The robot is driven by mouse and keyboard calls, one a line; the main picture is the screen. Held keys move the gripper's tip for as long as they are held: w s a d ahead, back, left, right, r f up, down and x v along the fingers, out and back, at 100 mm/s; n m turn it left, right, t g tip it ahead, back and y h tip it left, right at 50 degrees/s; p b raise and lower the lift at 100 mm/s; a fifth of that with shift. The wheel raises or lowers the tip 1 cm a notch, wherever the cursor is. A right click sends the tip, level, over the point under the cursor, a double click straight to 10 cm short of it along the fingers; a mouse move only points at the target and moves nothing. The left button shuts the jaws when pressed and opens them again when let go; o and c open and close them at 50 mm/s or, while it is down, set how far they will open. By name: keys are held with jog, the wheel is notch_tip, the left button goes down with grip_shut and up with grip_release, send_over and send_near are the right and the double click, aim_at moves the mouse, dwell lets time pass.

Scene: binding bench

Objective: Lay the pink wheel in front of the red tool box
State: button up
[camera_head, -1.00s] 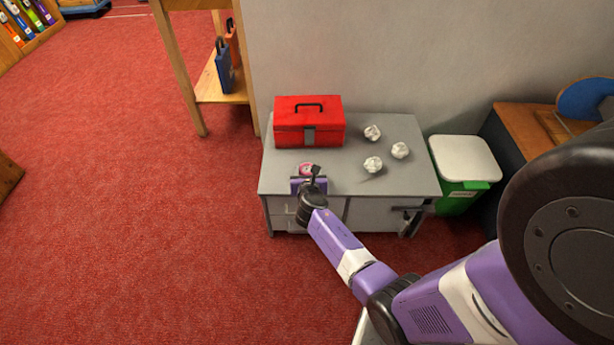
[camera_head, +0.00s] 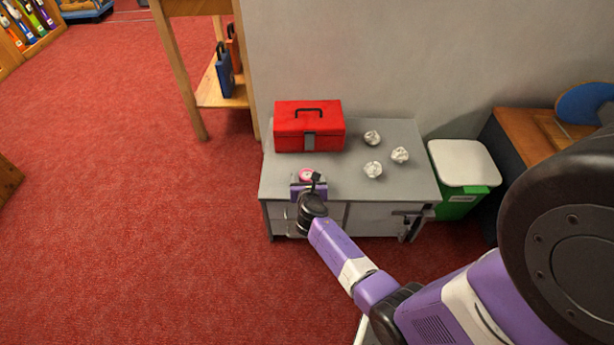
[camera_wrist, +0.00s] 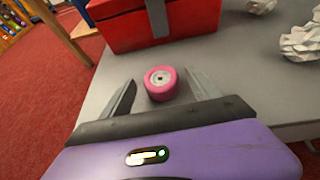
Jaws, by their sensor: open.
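The pink wheel (camera_wrist: 161,83) lies flat on the grey cabinet top, just in front of the red tool box (camera_wrist: 160,22), with its pale hub facing up. In the head view the wheel (camera_head: 306,174) shows partly, below the tool box (camera_head: 309,127). My gripper (camera_wrist: 160,92) is open, with one finger on each side of the wheel and a visible gap at both sides. In the head view my gripper (camera_head: 309,181) is over the front left part of the cabinet top. Its fingers are mostly hidden there.
Several crumpled white paper balls (camera_head: 373,169) lie on the cabinet top (camera_head: 400,185) right of the tool box. A green bin with a white lid (camera_head: 464,161) stands right of the cabinet. A wooden shelf (camera_head: 222,93) stands at the back left.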

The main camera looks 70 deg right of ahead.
jog(key=s+a+r+m+t+y+p, duration=0.1)
jog(key=s+a+r+m+t+y, duration=0.3)
jog(key=a, duration=0.7)
jog(key=s+a+r+m+y+p, duration=0.1)
jog(key=s+a+r+m, duration=0.3)
jog(key=a, duration=0.7)
jog(key=s+a+r+m+t+y+p, duration=0.2)
jog(key=s+a, duration=0.4)
jog(key=a, duration=0.5)
jog(key=s+a+r+m+t+y, duration=0.1)
jog(key=s+a+r+m, duration=0.3)
jog(key=r, duration=0.6)
jog(key=s+a+r+m+t+y, duration=0.2)
jog(key=s+a+r+m+y, duration=0.1)
jog(key=r+m, duration=0.6)
notch_tip(320, 180, up, 3)
jog(key=shift+s+a+f+y, duration=0.2)
jog(key=shift+s+a+y, duration=0.1)
jog(key=shift+s+a, duration=0.35)
jog(key=shift+r, duration=0.1)
notch_tip(320, 180, up, 20)
jog(key=p, duration=2)
